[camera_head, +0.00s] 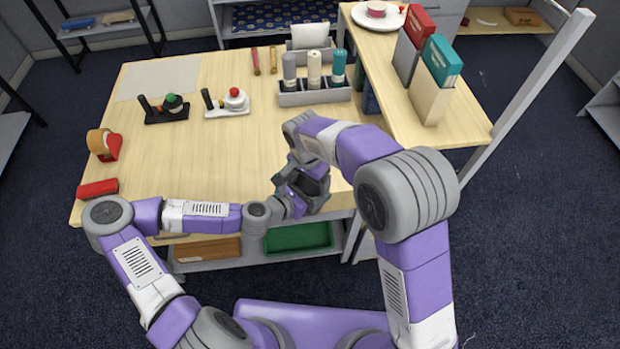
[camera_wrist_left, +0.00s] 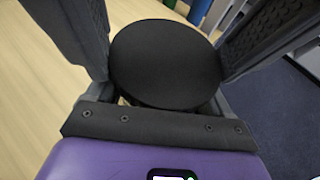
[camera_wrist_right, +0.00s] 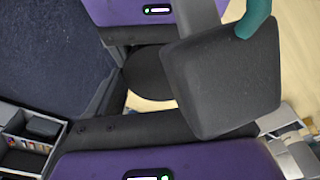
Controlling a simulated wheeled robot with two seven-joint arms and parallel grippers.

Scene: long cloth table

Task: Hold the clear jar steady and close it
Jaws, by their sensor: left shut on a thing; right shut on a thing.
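My two grippers meet close together over the table's front edge in the head view. My left gripper (camera_head: 300,198) comes in low from the left, and my right gripper (camera_head: 308,165) comes down from above it. A flat, round black lid (camera_wrist_left: 168,63) fills the space between the left gripper's fingers in the left wrist view. It also shows in the right wrist view (camera_wrist_right: 150,72), partly behind a large dark finger pad. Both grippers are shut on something. The clear jar's walls are hidden by the grippers and lid, so I cannot tell how the lid sits on it.
The wooden table (camera_head: 200,150) is largely clear in the middle. A grey rack (camera_head: 313,97) of bottles stands at the back. A red tape dispenser (camera_head: 104,145) and a red box (camera_head: 97,188) are at the left edge. A raised side shelf (camera_head: 455,130) holds folders at right.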

